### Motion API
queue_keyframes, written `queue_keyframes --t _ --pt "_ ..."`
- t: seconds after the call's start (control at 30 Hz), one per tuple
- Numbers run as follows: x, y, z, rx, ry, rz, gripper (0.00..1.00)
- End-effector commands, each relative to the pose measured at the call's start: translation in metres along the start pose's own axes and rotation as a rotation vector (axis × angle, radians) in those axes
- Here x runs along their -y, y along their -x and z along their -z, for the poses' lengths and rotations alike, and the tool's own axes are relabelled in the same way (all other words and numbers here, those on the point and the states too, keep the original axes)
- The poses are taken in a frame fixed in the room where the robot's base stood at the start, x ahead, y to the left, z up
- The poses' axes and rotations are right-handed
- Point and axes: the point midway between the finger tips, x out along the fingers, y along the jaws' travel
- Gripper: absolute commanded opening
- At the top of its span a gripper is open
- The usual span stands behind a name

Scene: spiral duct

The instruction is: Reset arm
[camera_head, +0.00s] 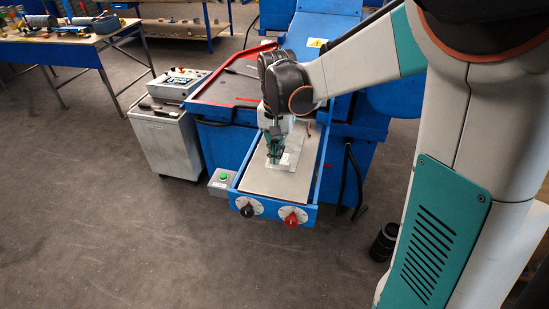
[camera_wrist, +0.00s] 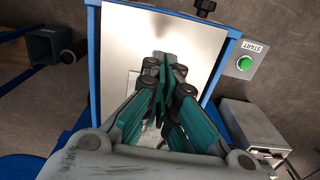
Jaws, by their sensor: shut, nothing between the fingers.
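My gripper (camera_head: 274,158) hangs pointing down over the metal top of a blue-framed machine table (camera_head: 258,184). In the wrist view my gripper (camera_wrist: 166,72) has its green and black fingers drawn together, with nothing held between them. The blue-framed table's bare metal surface (camera_wrist: 185,35) lies beneath the fingers. A flat pale plate (camera_head: 284,161) lies on the table right by the fingertips in the head view. I cannot tell whether the fingertips touch it.
A green button box (camera_head: 221,181) sits at the table's left front corner. Black and red knobs (camera_head: 291,218) are on its front face. A grey cabinet (camera_head: 165,140) with a control box stands left. A workbench (camera_head: 75,45) is farther back. Open floor (camera_head: 130,245) lies in front.

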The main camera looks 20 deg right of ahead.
Motion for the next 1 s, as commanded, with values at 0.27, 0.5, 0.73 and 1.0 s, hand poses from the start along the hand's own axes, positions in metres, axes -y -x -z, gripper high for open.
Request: queue_keyframes --t 0.27,0.5,0.73,1.0 --pt "-0.001 0.004 -0.003 -0.009 0.011 0.006 0.00" --pt "-0.015 0.006 -0.033 -0.098 0.119 0.059 0.00" --pt "-0.035 0.001 -0.071 -0.223 0.259 0.116 0.00" --pt "-0.058 -0.021 -0.114 -0.378 0.421 0.166 0.00"
